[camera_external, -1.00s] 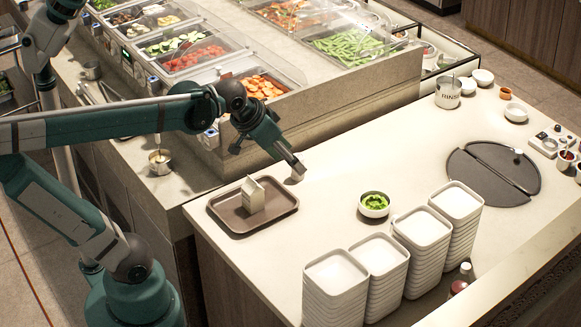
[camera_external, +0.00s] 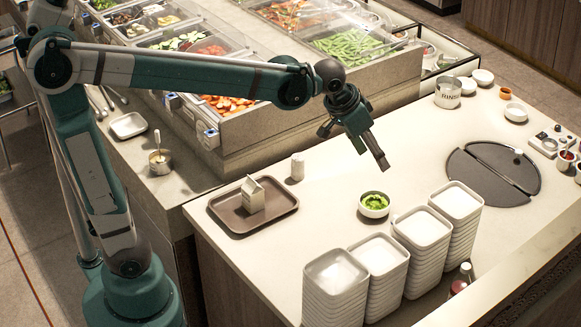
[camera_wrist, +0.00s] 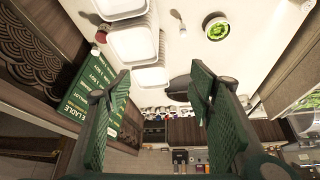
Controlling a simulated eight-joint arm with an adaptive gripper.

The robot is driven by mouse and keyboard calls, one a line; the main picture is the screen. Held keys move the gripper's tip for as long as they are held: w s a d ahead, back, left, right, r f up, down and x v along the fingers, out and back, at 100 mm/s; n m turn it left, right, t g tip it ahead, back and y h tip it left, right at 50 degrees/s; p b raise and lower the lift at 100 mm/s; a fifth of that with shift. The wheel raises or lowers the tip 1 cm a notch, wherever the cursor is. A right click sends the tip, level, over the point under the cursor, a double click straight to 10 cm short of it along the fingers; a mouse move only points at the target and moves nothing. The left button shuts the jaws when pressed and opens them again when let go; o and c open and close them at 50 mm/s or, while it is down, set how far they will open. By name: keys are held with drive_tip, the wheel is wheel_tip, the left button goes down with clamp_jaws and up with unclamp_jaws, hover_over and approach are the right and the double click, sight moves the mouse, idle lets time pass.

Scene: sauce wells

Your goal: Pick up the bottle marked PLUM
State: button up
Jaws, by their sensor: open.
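My gripper (camera_external: 372,152) is above the pale counter, up and behind the bowl of green food in the external view. In the wrist view its two green fingers (camera_wrist: 160,85) are spread apart with nothing between them. A dark red bottle (camera_external: 459,286) with a white cap stands at the front edge of the counter, right of the stacked white trays, partly hidden by the counter's front ledge. I cannot read any PLUM mark. My gripper is well apart from it, to the left and farther back.
Stacks of white trays (camera_external: 335,270) stand along the front, between my gripper and the bottle.

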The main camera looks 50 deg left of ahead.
drive_tip(key=w+d+f+m+p, duration=0.1)
drive_tip(key=w+d, duration=0.3)
drive_tip(key=d, duration=0.3)
drive_tip(key=w+d+f+p, duration=0.1)
drive_tip(key=w+d, duration=0.3)
drive_tip(key=d, duration=0.2)
drive_tip(key=m+g+p, duration=0.1)
hover_over(467, 266)
wheel_tip(467, 266, down, 7)
drive_tip(key=shift+h, duration=0.3)
drive_tip(key=f, duration=1.7)
drive_tip(key=shift+s+a+f, duration=0.15)
drive_tip(key=shift+s+f, duration=0.05)
drive_tip(key=shift+f, duration=0.6)
drive_tip(key=shift+f, duration=0.1)
drive_tip(key=shift+x, duration=1.2)
drive_tip(key=shift+p+x, duration=0.3)
drive_tip(key=shift+x, duration=2.3)
